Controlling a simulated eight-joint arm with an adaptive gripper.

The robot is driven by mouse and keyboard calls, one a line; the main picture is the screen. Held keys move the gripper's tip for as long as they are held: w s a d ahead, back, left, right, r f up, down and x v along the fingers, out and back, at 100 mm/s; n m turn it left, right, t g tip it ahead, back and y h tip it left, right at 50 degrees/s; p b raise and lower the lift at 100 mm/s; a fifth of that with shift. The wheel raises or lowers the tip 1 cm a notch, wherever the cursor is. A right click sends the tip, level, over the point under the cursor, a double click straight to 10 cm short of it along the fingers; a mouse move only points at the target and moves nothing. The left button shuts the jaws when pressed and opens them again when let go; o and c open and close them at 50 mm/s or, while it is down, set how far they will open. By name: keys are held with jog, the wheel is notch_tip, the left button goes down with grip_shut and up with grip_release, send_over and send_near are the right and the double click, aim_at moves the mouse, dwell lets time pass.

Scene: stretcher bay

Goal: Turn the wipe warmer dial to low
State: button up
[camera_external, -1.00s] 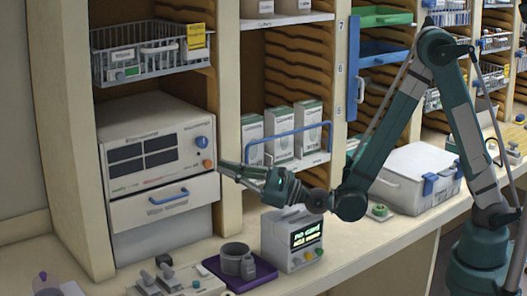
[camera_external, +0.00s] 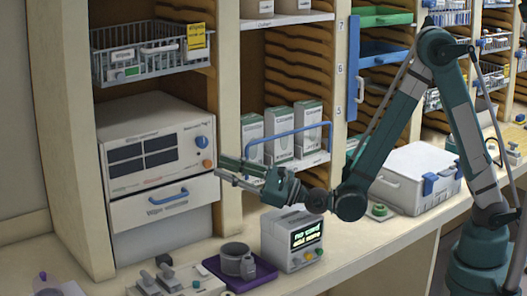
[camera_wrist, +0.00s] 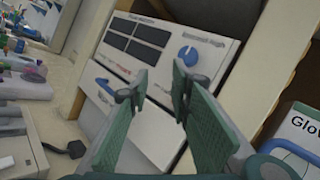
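The wipe warmer (camera_external: 150,122) is a white box with dark panels and a drawer with a blue handle (camera_external: 170,196). Its blue dial (camera_external: 202,142) is at the upper right of the front, and an orange knob (camera_external: 207,164) sits just below. My gripper (camera_external: 222,167) is open and empty, right of the warmer's front, its tips near the orange knob's height. In the wrist view the blue dial (camera_wrist: 187,54) shows a white mark and lies beyond the open fingers (camera_wrist: 160,82). The orange knob is not visible there. The exact dial setting is too small to read.
White boxes (camera_external: 280,132) stand on a shelf behind my gripper, with a blue rail (camera_external: 285,133). A small display device (camera_external: 292,236) and a purple tray (camera_external: 265,283) with a grey mug are on the counter below. A wooden divider (camera_external: 228,80) is beside the warmer.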

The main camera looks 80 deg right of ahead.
aim_at(204, 142)
jog(key=o, duration=0.4)
jog(key=r+m+h+p, duration=0.1)
jog(key=r+m+h, duration=0.1)
jog(key=r, duration=0.1)
jog(key=w+r+m+h+p, duration=0.1)
jog(key=r+m+h+p, duration=0.1)
jog(key=r+m, duration=0.1)
jog(key=w+a+r+m+h+p, duration=0.1)
jog(key=r+m+h+p, duration=0.1)
jog(key=r+h, duration=0.1)
jog(key=shift+r, duration=0.8)
jog(key=shift+s+a+f+m+g+h+p, duration=0.2)
jog(key=shift+f+m+g+h+p, duration=0.4)
jog(key=shift+m+g+h+p, duration=0.65)
jog(key=shift+s+a+f+m+g+h+p, duration=0.1)
jog(key=shift+a+f+m+g+h+p, duration=0.3)
jog(key=shift+f+m+g+p, duration=0.9)
jog(key=shift+s+a+r+m+g+h+p, duration=0.15)
jog(key=shift+m+g+h+p, duration=0.6)
jog(key=shift+g, duration=1.1)
jog(key=shift+w, duration=0.1)
jog(key=shift+x, duration=3.9)
jog(key=shift+c, duration=0.5)
